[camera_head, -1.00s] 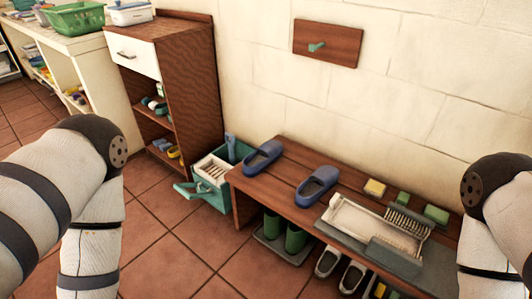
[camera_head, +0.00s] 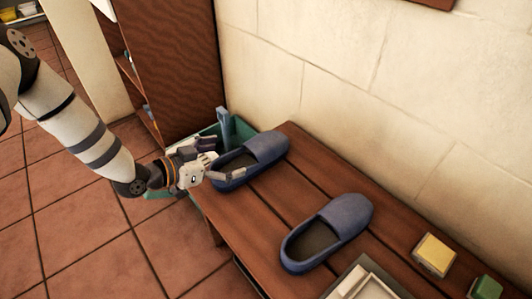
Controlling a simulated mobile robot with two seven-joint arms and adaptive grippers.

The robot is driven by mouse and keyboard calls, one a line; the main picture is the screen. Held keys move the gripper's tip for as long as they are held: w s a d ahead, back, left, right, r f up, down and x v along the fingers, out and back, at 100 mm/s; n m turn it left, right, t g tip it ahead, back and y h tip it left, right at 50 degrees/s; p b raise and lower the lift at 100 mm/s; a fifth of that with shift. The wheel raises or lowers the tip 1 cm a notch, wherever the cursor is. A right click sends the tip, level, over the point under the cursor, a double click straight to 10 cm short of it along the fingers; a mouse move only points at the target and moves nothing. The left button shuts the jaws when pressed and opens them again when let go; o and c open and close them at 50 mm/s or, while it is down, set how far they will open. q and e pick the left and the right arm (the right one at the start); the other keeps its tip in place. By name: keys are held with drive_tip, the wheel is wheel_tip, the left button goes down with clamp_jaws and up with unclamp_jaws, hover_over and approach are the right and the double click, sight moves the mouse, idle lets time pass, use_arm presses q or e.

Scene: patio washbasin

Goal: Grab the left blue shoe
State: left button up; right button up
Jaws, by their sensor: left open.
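Two blue slip-on shoes lie on a brown slatted wooden bench (camera_head: 270,220). The left blue shoe (camera_head: 262,153) is near the bench's left end, its open heel toward the lower left. The right blue shoe (camera_head: 335,225) lies further right and nearer. My left gripper (camera_head: 222,158) is open at the heel end of the left shoe. One finger is in front of the shoe's near side and the other is behind its heel. I cannot tell whether the fingers touch it. My right gripper is not in view.
A teal crate (camera_head: 238,132) with a blue handle sticking up stands behind the bench's left end. A brown cabinet (camera_head: 170,65) rises behind it, against the pale wall. A yellow sponge (camera_head: 434,254), a green block (camera_head: 485,288) and a white rack (camera_head: 368,283) sit at the right.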

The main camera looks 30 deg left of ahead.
sight(249, 152)
use_arm(q)
drive_tip(key=b+x, duration=0.1)
drive_tip(key=x, duration=0.1)
drive_tip(key=b+x, duration=0.1)
drive_tip(key=x, duration=0.1)
drive_tip(key=f+b+x, duration=0.1)
drive_tip(key=x, duration=0.2)
drive_tip(key=shift+a, duration=0.35)
drive_tip(key=shift+w+d+f, duration=0.1)
drive_tip(key=shift+w, duration=0.25)
drive_tip(key=c, duration=1.5)
